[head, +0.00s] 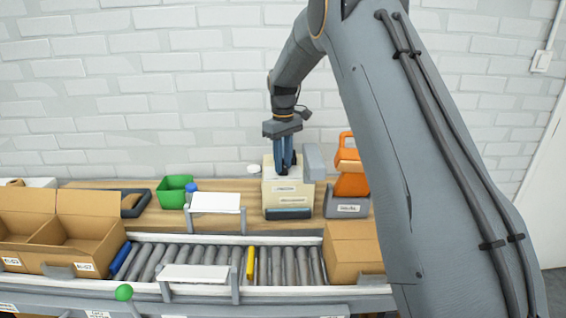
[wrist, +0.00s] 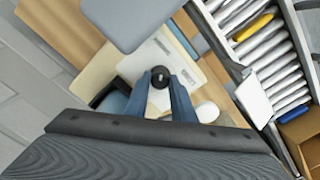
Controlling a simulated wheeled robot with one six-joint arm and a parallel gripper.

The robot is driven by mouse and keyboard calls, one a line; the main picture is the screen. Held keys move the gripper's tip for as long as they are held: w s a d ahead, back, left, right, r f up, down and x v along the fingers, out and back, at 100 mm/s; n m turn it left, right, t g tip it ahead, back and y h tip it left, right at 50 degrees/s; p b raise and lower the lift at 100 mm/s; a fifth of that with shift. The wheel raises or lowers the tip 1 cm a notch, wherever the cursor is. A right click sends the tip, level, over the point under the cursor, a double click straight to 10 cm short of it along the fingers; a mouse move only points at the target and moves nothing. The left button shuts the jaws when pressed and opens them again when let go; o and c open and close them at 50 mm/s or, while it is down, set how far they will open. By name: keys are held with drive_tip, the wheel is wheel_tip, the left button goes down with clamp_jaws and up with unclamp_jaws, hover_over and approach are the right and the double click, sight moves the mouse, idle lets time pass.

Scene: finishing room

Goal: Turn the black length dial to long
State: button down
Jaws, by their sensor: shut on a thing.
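The black length dial (wrist: 160,75) is a small round knob with a pale mark, on top of a cream machine (wrist: 100,72). In the wrist view my gripper (wrist: 160,84) has its two blue fingers on either side of the dial, shut on it. In the head view my gripper (head: 284,165) points down onto the top of the cream machine (head: 280,198), and the dial is hidden there. Markings around the dial are too small to read, so I cannot tell its setting.
A roller conveyor (head: 205,262) runs in front of the machine. An orange dispenser (head: 351,180) stands just right, and a green bin (head: 174,192) to the left. Cardboard boxes (head: 353,250) sit on the conveyor. A white brick wall is behind.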

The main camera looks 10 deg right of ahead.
drive_tip(key=m, duration=0.8)
drive_tip(key=shift+m, duration=0.3)
drive_tip(key=m, duration=0.4)
drive_tip(key=shift+w+r, duration=0.1)
drive_tip(key=shift+m, duration=2.1)
drive_tip(key=c, duration=1.5)
unclamp_jaws()
wheel_tip(320, 180, up, 8)
drive_tip(key=shift+f+b, duration=0.15)
drive_tip(key=shift+b, duration=1.1)
